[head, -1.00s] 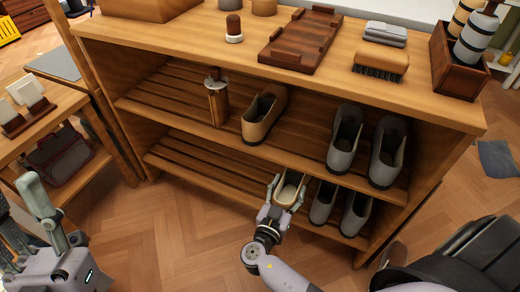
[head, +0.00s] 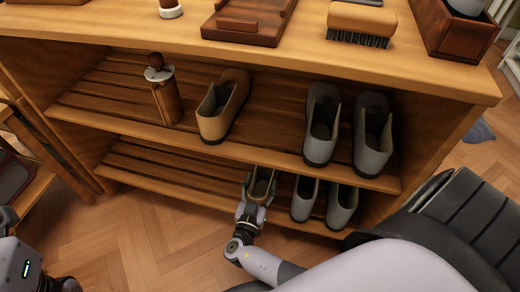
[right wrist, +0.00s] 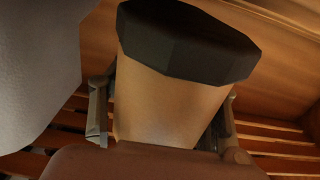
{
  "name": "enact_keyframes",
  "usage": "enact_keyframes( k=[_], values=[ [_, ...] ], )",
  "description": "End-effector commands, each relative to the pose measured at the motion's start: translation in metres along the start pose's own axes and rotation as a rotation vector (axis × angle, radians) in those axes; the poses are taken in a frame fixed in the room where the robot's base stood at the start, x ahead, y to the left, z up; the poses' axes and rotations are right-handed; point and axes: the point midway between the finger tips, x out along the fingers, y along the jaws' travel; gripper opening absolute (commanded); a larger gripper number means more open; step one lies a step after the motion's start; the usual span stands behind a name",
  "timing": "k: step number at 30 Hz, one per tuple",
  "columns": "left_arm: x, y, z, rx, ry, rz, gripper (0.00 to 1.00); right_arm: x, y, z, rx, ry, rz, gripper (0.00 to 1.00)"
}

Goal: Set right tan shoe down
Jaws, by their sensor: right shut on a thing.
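A tan shoe (head: 262,186) is at the front of the lower slatted shelf, just left of a pair of grey shoes. My right gripper (head: 254,200) is shut on it. In the right wrist view the tan shoe (right wrist: 170,105) fills the middle, dark sole at top, with a finger on each side. Whether its sole touches the slats is hidden. The other tan shoe (head: 222,108) stands on the upper shelf, left of two grey shoes. My left arm shows only in part at the lower left edge; its fingers are not clear.
Grey shoes (head: 304,198) stand close right of the held shoe; a grey surface (right wrist: 35,70) is close in the wrist view. The upper shelf board (head: 290,152) hangs above. A wooden cylinder (head: 164,95) stands upper left. The lower shelf's left part (head: 165,175) is bare.

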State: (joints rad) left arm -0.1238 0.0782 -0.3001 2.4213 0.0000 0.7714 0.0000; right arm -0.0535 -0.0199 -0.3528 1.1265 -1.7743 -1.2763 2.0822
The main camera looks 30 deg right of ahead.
Motion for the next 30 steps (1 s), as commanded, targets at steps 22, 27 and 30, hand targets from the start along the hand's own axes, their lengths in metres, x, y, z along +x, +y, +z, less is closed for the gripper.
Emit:
enact_keyframes(
  k=[22,27,30],
  values=[
    [0.0032,0.0007,0.0002,0.002,0.019,0.008,0.4,0.0,0.0001,0.0122,0.0,0.001,0.0,0.76],
    [0.003,0.0007,0.0003,0.002,0.018,0.008,0.4,0.0,0.0001,0.0123,0.0,0.001,0.0,0.76],
    [0.0015,0.0008,0.0007,0.002,0.018,0.008,0.4,0.0013,-0.0006,0.0129,0.0,0.001,0.0,0.76]
  ],
)
